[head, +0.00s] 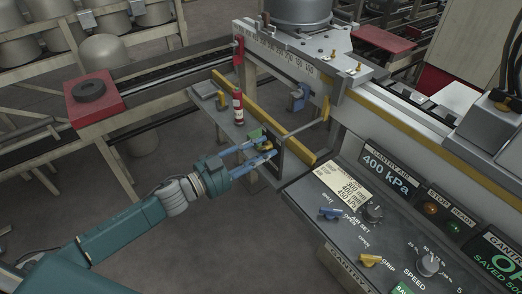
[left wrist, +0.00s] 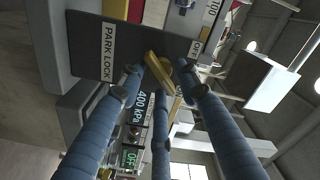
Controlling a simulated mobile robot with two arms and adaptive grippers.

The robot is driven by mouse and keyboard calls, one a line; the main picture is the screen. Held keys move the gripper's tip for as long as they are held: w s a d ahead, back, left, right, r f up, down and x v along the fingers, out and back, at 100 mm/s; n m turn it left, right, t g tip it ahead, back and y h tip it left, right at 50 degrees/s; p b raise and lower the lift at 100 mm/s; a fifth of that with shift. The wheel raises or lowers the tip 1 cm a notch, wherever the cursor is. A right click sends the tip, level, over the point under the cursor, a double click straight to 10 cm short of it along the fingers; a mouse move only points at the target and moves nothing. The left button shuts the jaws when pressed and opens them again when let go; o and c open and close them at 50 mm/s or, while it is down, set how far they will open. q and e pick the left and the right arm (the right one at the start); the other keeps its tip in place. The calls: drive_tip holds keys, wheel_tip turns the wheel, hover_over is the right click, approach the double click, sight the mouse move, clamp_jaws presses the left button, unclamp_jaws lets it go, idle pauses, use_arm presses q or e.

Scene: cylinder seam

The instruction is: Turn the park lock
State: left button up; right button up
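The park lock is a dark plate (left wrist: 88,30) with a white "PARK LOCK" label and a yellow handle (left wrist: 157,70), seen close in the left wrist view. An "OFF" label (left wrist: 195,48) is to the right of the handle. In the head view the yellow handle (head: 267,146) is small and partly hidden by my fingers. My left gripper (head: 262,153) has blue fingers spread apart, with the handle between their tips. It also shows in the left wrist view (left wrist: 160,84). Whether a fingertip touches the handle is unclear. My right gripper is in neither view.
A control console (head: 385,225) with knobs, levers and a "400 kPa" display (head: 388,172) stands right of the gripper. A red and white bottle (head: 238,108) stands on a grey shelf behind the gripper. A yellow rail (head: 235,97) and a metal rod run close by.

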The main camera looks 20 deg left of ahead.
use_arm(q)
clamp_jaws()
drive_tip(key=shift+n+p, duration=2.4)
drive_tip(key=shift+n, duration=1.7)
drive_tip(key=shift+s, duration=0.1)
